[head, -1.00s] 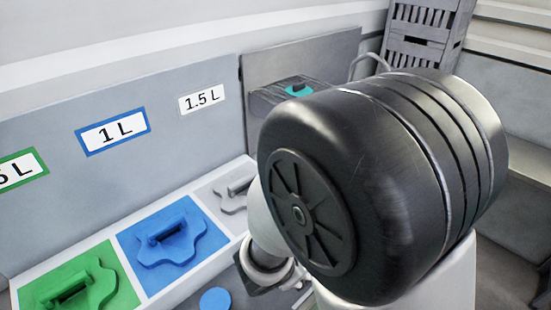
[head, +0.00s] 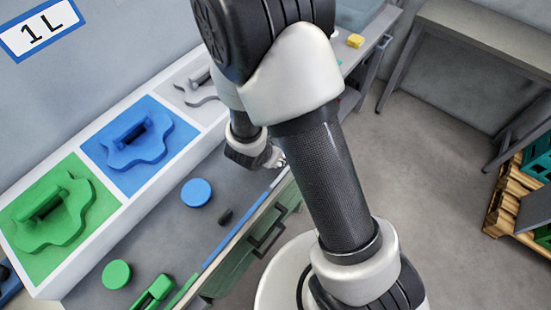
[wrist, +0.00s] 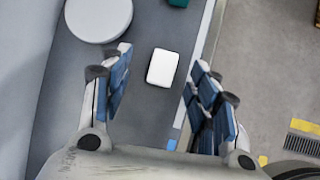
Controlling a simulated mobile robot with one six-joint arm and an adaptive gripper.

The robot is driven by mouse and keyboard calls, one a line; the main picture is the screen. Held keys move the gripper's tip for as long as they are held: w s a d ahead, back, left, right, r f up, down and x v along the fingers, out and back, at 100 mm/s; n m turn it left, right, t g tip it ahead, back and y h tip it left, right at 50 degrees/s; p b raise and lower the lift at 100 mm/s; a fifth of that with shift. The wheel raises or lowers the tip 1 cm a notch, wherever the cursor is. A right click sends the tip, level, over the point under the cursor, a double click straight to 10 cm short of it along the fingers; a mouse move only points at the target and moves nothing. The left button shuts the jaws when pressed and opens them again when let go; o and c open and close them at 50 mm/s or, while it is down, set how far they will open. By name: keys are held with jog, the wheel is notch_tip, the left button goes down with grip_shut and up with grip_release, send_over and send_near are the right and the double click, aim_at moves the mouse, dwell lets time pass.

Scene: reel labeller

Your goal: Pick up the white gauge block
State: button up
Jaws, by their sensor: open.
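The white gauge block (wrist: 162,67) is a small rounded rectangle lying flat on the grey bench top in the wrist view. My gripper (wrist: 160,88) is open above it, its blue-padded fingers spread to the left and right of the block in the picture. Nothing is between the fingers' pads in their grip, and the height above the bench is hard to tell. In the head view my arm hides the block, and only part of my gripper (head: 262,157) shows over the bench's edge.
A large white disc (wrist: 98,17) lies near the block, with a dark teal object (wrist: 178,3) at the top edge. Blue (head: 196,193) and green (head: 116,274) discs and a small dark piece (head: 225,216) lie on the bench. A tray with coloured compartments (head: 122,213) stands along the wall.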

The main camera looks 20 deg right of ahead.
jog(key=x, duration=0.1)
jog(key=b+x, duration=0.1)
jog(key=x, duration=0.3)
jog(key=shift+s+f+b, duration=0.25)
jog(key=shift+s+b, duration=0.1)
jog(key=shift+s, duration=0.05)
jog(key=shift+c, duration=0.2)
jog(key=c, duration=1.2)
